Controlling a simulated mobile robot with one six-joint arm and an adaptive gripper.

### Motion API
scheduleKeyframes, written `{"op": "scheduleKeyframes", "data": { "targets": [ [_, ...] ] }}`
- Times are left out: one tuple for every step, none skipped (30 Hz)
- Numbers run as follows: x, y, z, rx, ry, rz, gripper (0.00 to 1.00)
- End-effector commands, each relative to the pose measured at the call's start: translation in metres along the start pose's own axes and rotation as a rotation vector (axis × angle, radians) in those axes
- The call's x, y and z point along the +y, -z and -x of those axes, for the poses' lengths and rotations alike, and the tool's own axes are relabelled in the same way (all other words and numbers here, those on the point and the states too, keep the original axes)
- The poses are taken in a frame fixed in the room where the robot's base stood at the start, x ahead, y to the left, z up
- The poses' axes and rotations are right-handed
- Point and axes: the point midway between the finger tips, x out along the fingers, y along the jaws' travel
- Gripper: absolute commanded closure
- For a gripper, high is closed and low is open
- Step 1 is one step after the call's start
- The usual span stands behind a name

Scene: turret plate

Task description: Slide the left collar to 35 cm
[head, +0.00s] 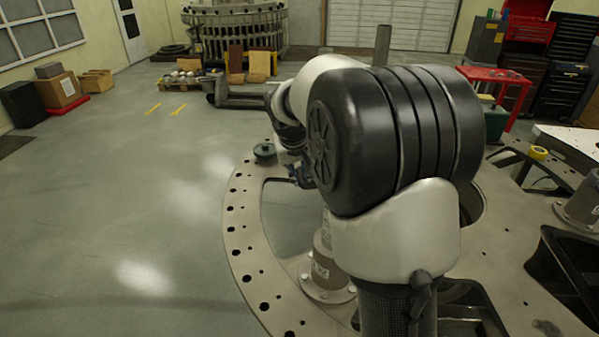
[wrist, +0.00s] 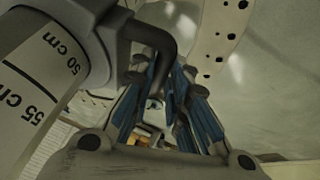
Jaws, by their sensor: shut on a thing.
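The left collar (wrist: 112,30) is a grey block around a pale post (wrist: 40,75) in the wrist view. Black marks on the post beside it read 50 cm and 55 cm. A dark bent handle (wrist: 160,32) sticks out from the collar. My gripper (wrist: 166,72) has its blue-padded fingers on either side of this handle and is shut on it. In the head view my gripper (head: 303,177) is small and dark, partly behind my arm. The collar cannot be made out there, and my arm blocks much of that area.
A flanged brown-grey base (head: 322,262) stands on the large holed ring plate (head: 243,240). A dark knob-like piece (head: 264,151) sits on the ring's far left. Another flanged base (head: 582,205) is at right. Open grey floor (head: 110,220) lies left.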

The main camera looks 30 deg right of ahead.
Motion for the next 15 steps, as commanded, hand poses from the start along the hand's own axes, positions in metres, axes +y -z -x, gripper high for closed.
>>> {"op": "scheduleKeyframes", "data": {
  "targets": [
    [0.000, 0.000, 0.000, 0.001, 0.000, 0.000, 1.00],
    [0.000, 0.000, -0.001, 0.001, 0.000, 0.000, 1.00],
    [-0.001, -0.001, -0.002, 0.000, 0.000, 0.000, 1.00],
    [-0.001, -0.002, -0.005, 0.000, 0.000, 0.000, 1.00],
    [-0.002, -0.004, -0.009, 0.000, 0.000, 0.000, 1.00],
    [-0.003, -0.006, -0.015, 0.000, 0.000, 0.001, 1.00],
    [-0.004, -0.009, -0.021, -0.001, 0.000, 0.001, 1.00],
    [-0.005, -0.011, -0.028, -0.001, 0.000, 0.001, 1.00],
    [-0.007, -0.015, -0.037, -0.003, 0.000, 0.001, 1.00],
    [-0.009, -0.018, -0.044, -0.003, 0.000, 0.001, 1.00],
    [-0.010, -0.021, -0.051, -0.003, -0.001, 0.001, 1.00],
    [-0.011, -0.025, -0.059, -0.002, -0.001, 0.001, 1.00],
    [-0.013, -0.027, -0.066, -0.003, -0.001, 0.001, 1.00],
    [-0.014, -0.030, -0.072, -0.003, -0.001, 0.001, 1.00],
    [-0.015, -0.034, -0.080, -0.004, -0.001, 0.001, 1.00]
  ]
}}
